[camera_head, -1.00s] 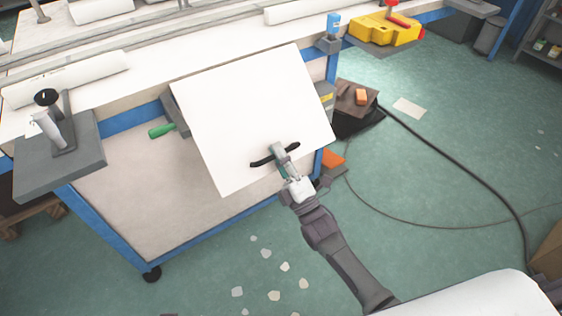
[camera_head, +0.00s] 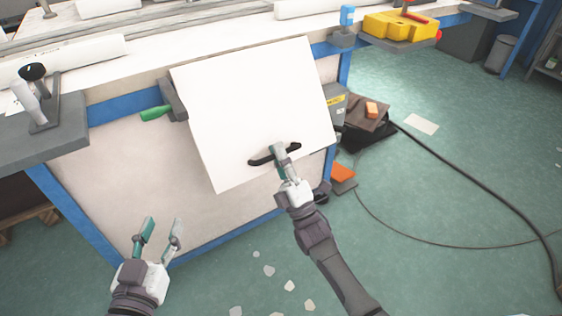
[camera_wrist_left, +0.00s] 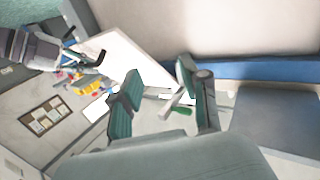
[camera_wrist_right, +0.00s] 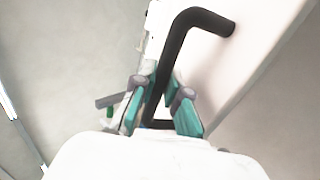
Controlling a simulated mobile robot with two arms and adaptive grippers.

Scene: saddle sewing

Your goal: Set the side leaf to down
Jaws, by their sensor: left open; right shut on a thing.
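The white side leaf (camera_head: 250,110) is hinged at the front edge of the workbench and slopes steeply down from it in the head view. Its black bar handle (camera_head: 262,160) is near the lower edge. My right gripper (camera_head: 279,153) is shut on that handle; the handle (camera_wrist_right: 178,60) runs between its fingers in the right wrist view. My left gripper (camera_head: 160,228) is open and empty, low at the left in front of the bench panel and apart from the leaf. A green-handled lever (camera_head: 156,113) sticks out left of the leaf's upper edge.
A grey side shelf (camera_head: 45,135) with a clamp-like tool is at the left. A yellow case (camera_head: 398,27) sits at the back right. A brown box (camera_head: 366,112) and a black cable lie on the floor to the right.

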